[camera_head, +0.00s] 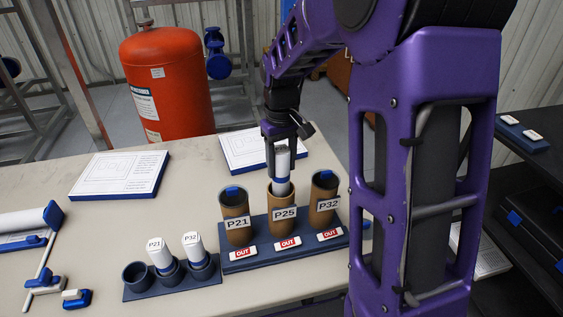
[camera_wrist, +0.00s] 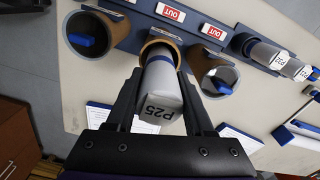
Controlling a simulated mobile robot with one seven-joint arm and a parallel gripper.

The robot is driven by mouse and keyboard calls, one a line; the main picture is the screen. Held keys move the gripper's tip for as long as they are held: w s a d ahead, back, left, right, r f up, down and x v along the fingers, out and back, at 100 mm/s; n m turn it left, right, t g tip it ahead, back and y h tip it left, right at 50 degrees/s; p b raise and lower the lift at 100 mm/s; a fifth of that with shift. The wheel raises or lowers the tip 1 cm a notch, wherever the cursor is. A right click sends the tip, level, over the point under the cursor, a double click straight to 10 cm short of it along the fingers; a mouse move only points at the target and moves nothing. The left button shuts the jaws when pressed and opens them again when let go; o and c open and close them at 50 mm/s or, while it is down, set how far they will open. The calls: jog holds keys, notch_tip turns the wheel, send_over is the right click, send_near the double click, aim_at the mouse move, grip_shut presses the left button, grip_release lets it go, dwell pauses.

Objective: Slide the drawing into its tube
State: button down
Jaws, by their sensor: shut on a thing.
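A rolled white drawing with a blue band, marked P25 in the wrist view (camera_wrist: 161,92), is upright between the fingers of my gripper (camera_head: 279,150). My gripper is shut on it. The drawing's lower end is at the mouth of the brown P25 tube (camera_head: 284,203), seemingly just inside it; the exact depth is hidden. The P25 tube is the middle one in a blue rack (camera_head: 248,257). The P21 tube (camera_head: 236,232) stands left of it and the P32 tube (camera_head: 324,210) right; each shows something blue in its mouth.
A blue holder (camera_head: 134,290) at front left has rolled drawings P21 (camera_head: 159,254) and P32 (camera_head: 194,247), and an empty left socket. Red OUT tags (camera_head: 288,243) lie before the tubes. Flat framed sheets (camera_head: 118,174) lie behind. A red tank (camera_head: 168,84) stands beyond the table.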

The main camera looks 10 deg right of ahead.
aim_at(282, 179)
jog(key=shift+f+b, duration=1.8)
jog(key=shift+f, duration=1)
dwell(0.4)
grip_release()
dwell(0.3)
jog(key=shift+r, duration=0.2)
jog(key=shift+r+p, duration=2.9)
jog(key=shift+r, duration=0.5)
